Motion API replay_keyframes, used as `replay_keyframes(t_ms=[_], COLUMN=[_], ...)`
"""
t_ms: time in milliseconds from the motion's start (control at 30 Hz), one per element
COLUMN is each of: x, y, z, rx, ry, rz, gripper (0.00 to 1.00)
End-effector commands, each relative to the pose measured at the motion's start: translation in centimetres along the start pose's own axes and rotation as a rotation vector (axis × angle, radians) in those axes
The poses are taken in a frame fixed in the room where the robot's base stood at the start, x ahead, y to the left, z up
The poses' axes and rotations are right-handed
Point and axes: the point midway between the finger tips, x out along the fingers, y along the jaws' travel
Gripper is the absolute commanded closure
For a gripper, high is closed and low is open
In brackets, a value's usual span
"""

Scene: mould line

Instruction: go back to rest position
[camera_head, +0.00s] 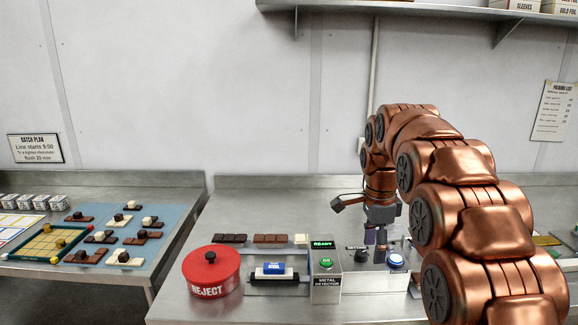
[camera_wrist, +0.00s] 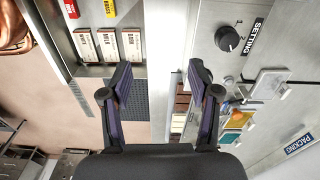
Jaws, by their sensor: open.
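My gripper (camera_head: 376,246) points down over the steel bench in the head view, just right of the metal detector box (camera_head: 326,285). Part of my copper arm crosses the right half of that view and hides the bench behind it. In the wrist view, my gripper (camera_wrist: 160,76) has its two dark fingers wide apart, with nothing between them. A pale strip, a dark grid panel and small brown bars lie beyond the fingers, clear of them.
A red reject bin (camera_head: 211,274) and a blue-labelled pack (camera_head: 272,268) on a cradle stand left of the detector. Chocolate bars (camera_head: 230,238) lie behind. A blue button (camera_head: 396,261) is close right of my gripper. A shelf (camera_head: 400,8) hangs above. A knob (camera_wrist: 228,39) shows in the wrist view.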

Motion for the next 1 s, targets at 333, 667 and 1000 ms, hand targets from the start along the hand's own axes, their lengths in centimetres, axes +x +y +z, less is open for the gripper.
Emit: replay_keyframes(t_ms=[333, 667, 1000], x=[0.2, 2.0, 5.3], y=[9.3, 18.6, 28.6], z=[0.9, 1.9, 3.0], rx=[-0.377, -0.744, -1.129], ry=[-0.015, -0.045, -0.086], rz=[0.038, 0.067, 0.085], gripper=[0.39, 0.39, 0.39])
